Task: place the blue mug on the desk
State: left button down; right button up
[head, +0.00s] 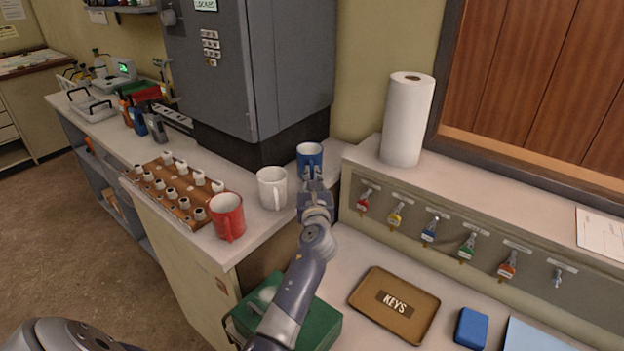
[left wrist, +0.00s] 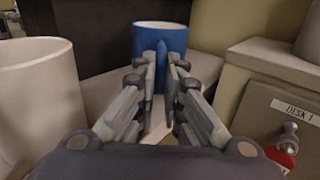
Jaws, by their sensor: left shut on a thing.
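The blue mug (head: 309,155) stands upright at the back right end of the white counter, beside the dark cabinet. My left gripper (head: 312,180) reaches it from the front and is shut on its handle. In the left wrist view the mug (left wrist: 160,36) is straight ahead, with its handle between the fingers of the gripper (left wrist: 161,75). The desk (head: 353,257) is the lower white surface to the right of the counter. My right gripper is not in view.
A white mug (head: 271,188) and a red mug (head: 228,216) stand left of my left gripper. A paper towel roll (head: 406,120) stands on the ledge above a row of key hooks.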

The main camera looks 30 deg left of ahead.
pick_arm(q)
jog(key=shift+f, duration=0.1)
jog(key=c, duration=1.7)
grip_release()
jog(key=shift+f+b, duration=0.2)
jog(key=shift+b, duration=0.4)
jog(key=v, duration=1.1)
jog(key=shift+d+r, duration=0.15)
jog(key=shift+r, duration=0.15)
jog(key=shift+w, duration=0.15)
